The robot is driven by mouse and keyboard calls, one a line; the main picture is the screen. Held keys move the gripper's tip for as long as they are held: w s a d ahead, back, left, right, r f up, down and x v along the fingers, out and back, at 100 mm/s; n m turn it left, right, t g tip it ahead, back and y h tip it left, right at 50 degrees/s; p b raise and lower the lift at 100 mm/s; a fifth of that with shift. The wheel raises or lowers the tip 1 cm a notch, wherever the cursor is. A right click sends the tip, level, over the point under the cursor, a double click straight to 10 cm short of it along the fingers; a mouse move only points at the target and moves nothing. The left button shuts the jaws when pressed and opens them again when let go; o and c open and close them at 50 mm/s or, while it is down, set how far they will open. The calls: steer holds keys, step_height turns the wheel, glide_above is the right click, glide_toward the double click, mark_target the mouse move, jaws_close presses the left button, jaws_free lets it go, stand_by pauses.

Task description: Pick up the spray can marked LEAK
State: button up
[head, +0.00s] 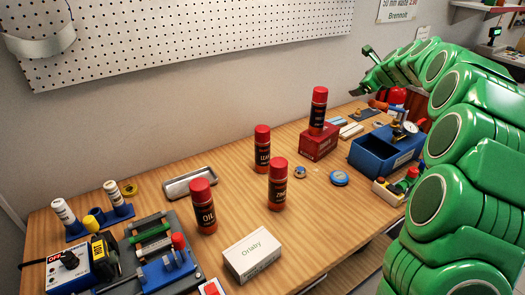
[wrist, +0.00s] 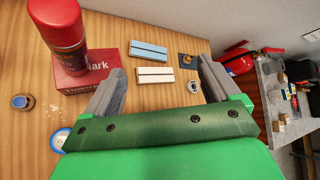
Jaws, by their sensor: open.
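The spray can marked LEAK (head: 263,150) is dark with a red cap and stands upright on the wooden bench, behind the ZINC-like can (head: 277,185) and to the right of the OIL can (head: 204,207). Another red-capped can (head: 318,110) stands on a red box (head: 319,142); its label is too small to read. My gripper (wrist: 160,80) is open and empty in the wrist view, high over the bench's right part. The LEAK can is not seen there.
A white box marked Orlaby (head: 252,255) lies at the front. A metal tray (head: 190,182) lies left of the cans. A blue bin (head: 385,150) stands at the right, near my arm. Small round tins (head: 339,178) lie on otherwise open bench right of the cans.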

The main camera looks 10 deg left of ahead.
mark_target(258, 140)
steer(key=w+d+r+n+t+h, duration=0.1)
steer(key=w+r+n+t+h, duration=0.1)
steer(key=r+n+t, duration=0.3)
steer(key=w+d+r+n+t+h, duration=0.2)
steer(key=r+n, duration=0.3)
steer(key=r, duration=0.2)
steer(key=s+a+r+n+y, duration=0.1)
steer(key=s+a+n+y, duration=0.3)
steer(key=a+n+y, duration=0.35)
steer(key=s+a+r+n+y, duration=0.2)
steer(key=s+a+n+y, duration=0.15)
steer(key=a+n, duration=0.6)
steer(key=s+a+f+n+g+y, duration=0.6)
steer(key=s+a+f+n+g, duration=0.45)
steer(key=s+a, duration=0.2)
step_height(258, 140, down, 24)
steer(key=s+r, duration=0.1)
steer(key=shift+m+g, duration=0.25)
steer(key=shift+g, duration=0.1)
steer(key=shift+s+f+x, duration=0.1)
steer(key=shift+f+x, duration=0.05)
steer(key=shift+x, duration=1.05)
steer(key=shift+s+f+x, duration=0.1)
steer(key=shift+s+x, duration=0.05)
steer(key=shift+x, duration=1.05)
steer(key=shift+s+f+x, duration=0.1)
steer(key=shift+f+x, duration=0.05)
steer(key=shift+x, duration=1.05)
steer(key=shift+a, duration=0.1)
steer(key=shift+c, duration=0.4)
